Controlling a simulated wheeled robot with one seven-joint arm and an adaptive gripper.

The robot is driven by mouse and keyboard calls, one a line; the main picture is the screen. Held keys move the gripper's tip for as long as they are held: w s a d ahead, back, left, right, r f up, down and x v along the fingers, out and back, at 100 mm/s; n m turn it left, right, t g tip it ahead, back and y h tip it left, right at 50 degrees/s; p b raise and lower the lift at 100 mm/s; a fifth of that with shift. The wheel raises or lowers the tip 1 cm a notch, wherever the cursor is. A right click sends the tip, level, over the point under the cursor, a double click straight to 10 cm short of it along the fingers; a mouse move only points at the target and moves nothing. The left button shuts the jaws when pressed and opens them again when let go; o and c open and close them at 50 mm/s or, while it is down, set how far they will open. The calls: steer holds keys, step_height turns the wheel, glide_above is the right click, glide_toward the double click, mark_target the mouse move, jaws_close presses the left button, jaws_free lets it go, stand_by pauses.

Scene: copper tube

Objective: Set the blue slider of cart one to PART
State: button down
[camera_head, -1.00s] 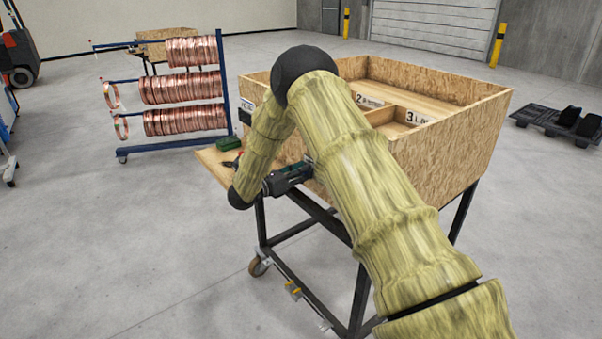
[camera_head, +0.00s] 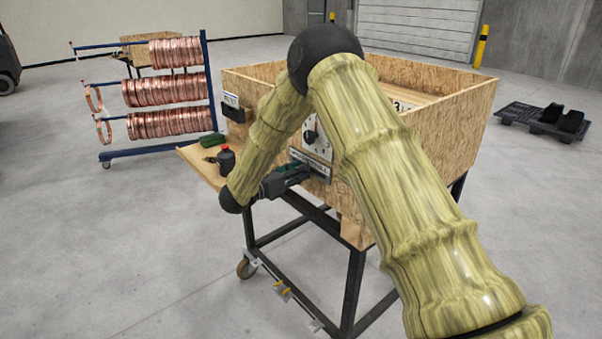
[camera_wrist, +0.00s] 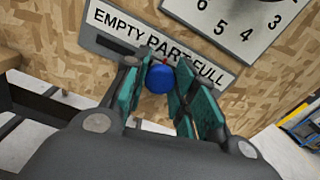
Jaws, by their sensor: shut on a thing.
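The blue slider (camera_wrist: 159,79) is a round blue knob on a white plate lettered EMPTY, PART and FULL (camera_wrist: 110,18) in the wrist view. It sits below the word PART, with a small red mark just above it. My gripper (camera_wrist: 153,75) is shut on the knob, one green-padded finger on each side. In the head view my gripper (camera_head: 312,172) is at the plate (camera_head: 297,154) on the side of the wooden cart (camera_head: 455,132). The knob is hidden there.
A numbered dial (camera_head: 317,140) is just above the plate. The cart's side shelf (camera_head: 196,166) holds a green item (camera_head: 213,139) and a dark bottle-like item (camera_head: 226,157). A rack of copper coils (camera_head: 165,88) stands at left. Floor in front is clear.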

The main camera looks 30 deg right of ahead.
steer(key=c, duration=1.1)
jaws_free()
steer(key=shift+c, duration=0.2)
steer(key=v, duration=1.2)
steer(key=shift+f, duration=0.1)
